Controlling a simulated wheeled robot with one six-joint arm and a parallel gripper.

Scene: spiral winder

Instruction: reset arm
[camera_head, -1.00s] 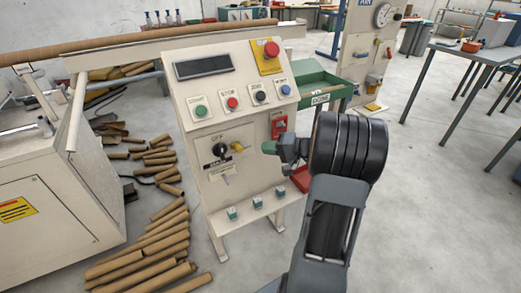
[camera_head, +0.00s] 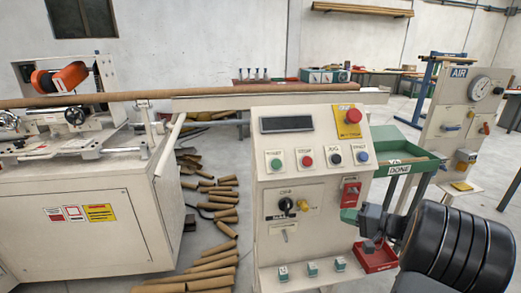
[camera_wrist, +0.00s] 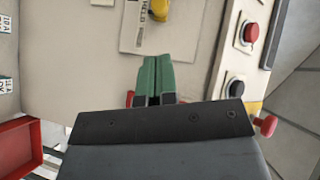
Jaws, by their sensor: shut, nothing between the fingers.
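My gripper (camera_head: 349,215) is in front of the right side of the cream control console (camera_head: 262,185), just below a red box (camera_head: 351,194). Its green fingers show in the wrist view (camera_wrist: 154,75); they are shut together with nothing between them. The console carries a dark display (camera_head: 287,124), a row of green, red, black and blue buttons, and a red mushroom button (camera_head: 354,116) on a yellow plate. Below are a black rotary switch (camera_head: 286,204) and a yellow part (camera_head: 303,205), with several small green blocks lower down. I cannot tell if the fingers touch the console.
A red tray (camera_head: 376,262) is below my gripper. A green tray marked DONE (camera_head: 410,165) is right of the console. A winding machine (camera_head: 80,215) stands left, with several cardboard tubes (camera_head: 213,268) on the floor between. An AIR panel (camera_head: 456,118) stands at right.

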